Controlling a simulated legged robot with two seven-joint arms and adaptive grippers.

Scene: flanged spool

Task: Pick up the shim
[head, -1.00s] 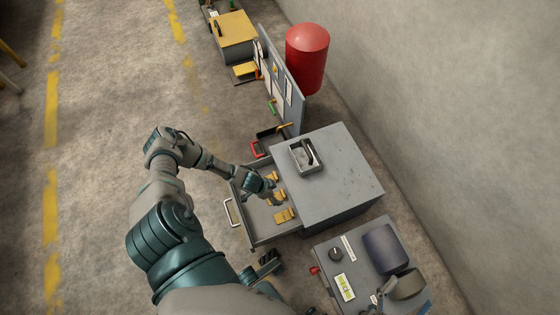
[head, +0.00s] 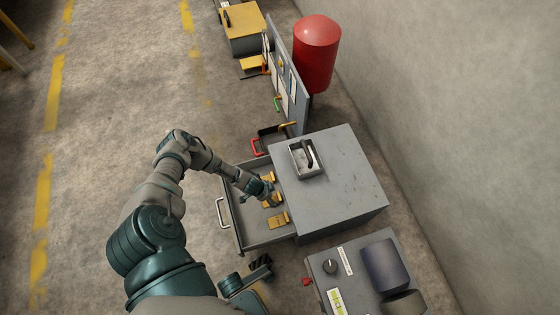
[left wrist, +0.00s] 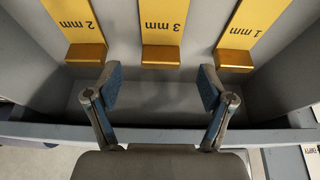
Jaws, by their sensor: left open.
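Three flat brass shims lie side by side in an open grey drawer (head: 243,228). In the left wrist view, upside-down labels read 2 mm on the left shim (left wrist: 80,25), 3 mm on the middle shim (left wrist: 163,25) and 1 mm on the right shim (left wrist: 250,22). Each has a raised block at its near end. My left gripper (left wrist: 158,86) is open and empty, its fingers either side of the middle shim's line, short of its block. In the head view my left gripper (head: 270,197) is over the drawer and partly covers the middle shim.
The drawer's side walls and front, with a pale handle (head: 220,212), surround the shims. A grey cabinet (head: 335,190) carries a small tray (head: 294,161). A panel box (head: 330,265) with a knob stands nearby. A red cylinder (head: 317,50) stands behind.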

